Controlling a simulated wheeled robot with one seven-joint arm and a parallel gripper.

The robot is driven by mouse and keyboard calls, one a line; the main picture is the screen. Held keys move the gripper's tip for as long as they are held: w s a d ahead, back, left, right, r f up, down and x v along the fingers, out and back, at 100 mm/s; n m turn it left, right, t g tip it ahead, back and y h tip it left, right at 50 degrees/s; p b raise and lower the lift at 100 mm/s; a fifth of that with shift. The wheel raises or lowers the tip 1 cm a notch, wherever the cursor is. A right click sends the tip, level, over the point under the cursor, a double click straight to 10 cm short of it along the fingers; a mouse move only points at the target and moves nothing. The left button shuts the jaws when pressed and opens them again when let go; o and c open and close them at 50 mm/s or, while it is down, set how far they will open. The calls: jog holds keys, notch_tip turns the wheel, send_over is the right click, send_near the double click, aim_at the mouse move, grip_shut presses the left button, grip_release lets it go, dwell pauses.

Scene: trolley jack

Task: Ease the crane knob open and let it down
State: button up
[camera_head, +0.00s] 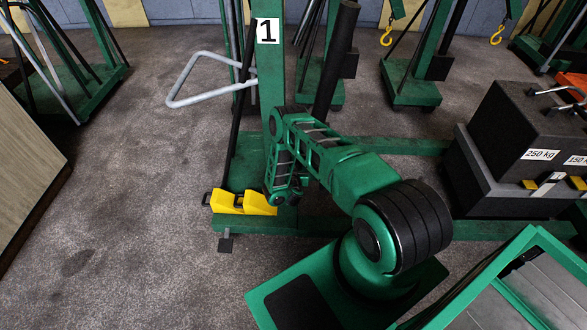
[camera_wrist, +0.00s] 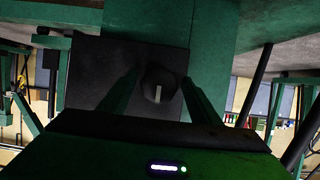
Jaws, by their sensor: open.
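The crane marked 1 (camera_head: 268,31) stands at upper centre in the head view, with a green upright and a green base on the floor. In the wrist view its dark round knob (camera_wrist: 158,84) sits in front of a dark plate (camera_wrist: 90,75). A pale mark on the knob points roughly up and down. My gripper (camera_wrist: 160,77) is open, with one green finger on each side of the knob and a visible gap to each. I cannot tell how deep the fingers reach around it.
Yellow blocks (camera_head: 241,203) lie at the crane's base. A grey bar handle (camera_head: 196,88) sticks out left of the upright. Dark weights (camera_head: 522,140), one labelled 250 kg, stand at right. More cranes with yellow hooks (camera_head: 386,37) stand behind. Floor is clear at left.

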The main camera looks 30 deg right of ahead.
jog(key=shift+w+d+f, duration=0.1)
jog(key=shift+w, duration=0.05)
jog(key=c, duration=1.1)
jog(key=shift+o, duration=0.2)
